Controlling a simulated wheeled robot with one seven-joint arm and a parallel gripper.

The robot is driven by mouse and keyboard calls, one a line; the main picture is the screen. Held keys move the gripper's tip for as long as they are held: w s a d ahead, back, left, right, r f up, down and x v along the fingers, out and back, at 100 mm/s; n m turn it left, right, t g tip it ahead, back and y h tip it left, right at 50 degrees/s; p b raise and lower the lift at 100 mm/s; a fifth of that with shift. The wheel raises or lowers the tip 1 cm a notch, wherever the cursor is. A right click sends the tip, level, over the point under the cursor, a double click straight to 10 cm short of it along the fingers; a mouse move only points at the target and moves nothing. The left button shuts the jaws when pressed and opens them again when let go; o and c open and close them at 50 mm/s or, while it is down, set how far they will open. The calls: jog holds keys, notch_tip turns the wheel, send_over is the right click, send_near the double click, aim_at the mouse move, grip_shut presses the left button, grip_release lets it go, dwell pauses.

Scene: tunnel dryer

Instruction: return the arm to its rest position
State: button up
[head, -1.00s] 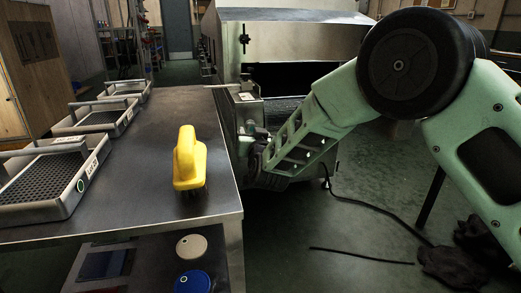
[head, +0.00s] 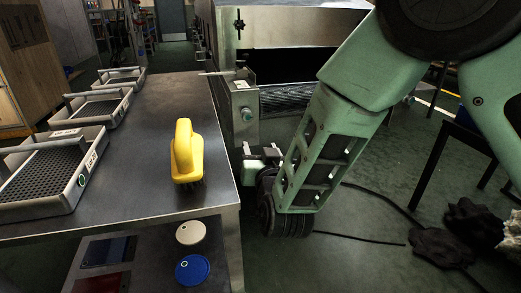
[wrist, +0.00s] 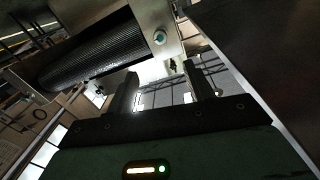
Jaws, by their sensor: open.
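My green arm hangs down to the right of the metal table (head: 150,135) in the head view. My gripper (head: 262,152) is at its lower end, beside the table's right edge and below the dryer's control box. In the wrist view my gripper (wrist: 165,88) has its two dark fingers apart with nothing between them. The wrist view looks up past the fingers at the dark ribbed roller or belt end (wrist: 92,52) and a metal plate with a round button (wrist: 160,37).
A yellow-handled brush (head: 186,155) stands on the table. Several grey trays (head: 62,208) line its left side. A white disc (head: 191,232) and a blue disc (head: 193,269) lie on the lower shelf. The dryer's belt (head: 290,97) is behind my arm. Dark cloths (head: 440,247) lie on the floor at right.

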jog(key=d+f+g+h, duration=0.1)
jog(key=d+g, duration=0.5)
jog(key=d, duration=0.9)
jog(key=s+d+f+g+h, duration=0.25)
jog(key=s+d+g, duration=0.65)
jog(key=s+d, duration=0.9)
jog(key=s+a+r+n+g, duration=0.3)
jog(key=s+a+n, duration=0.4)
jog(key=s+a, duration=0.9)
notch_tip(320, 180, up, 30)
jog(key=w+a+p, duration=0.1)
jog(key=w+p, duration=0.1)
jog(key=p, duration=2.8)
jog(key=shift+w+a+r+p, duration=0.15)
jog(key=shift+a+p, duration=0.15)
jog(key=shift+a, duration=0.05)
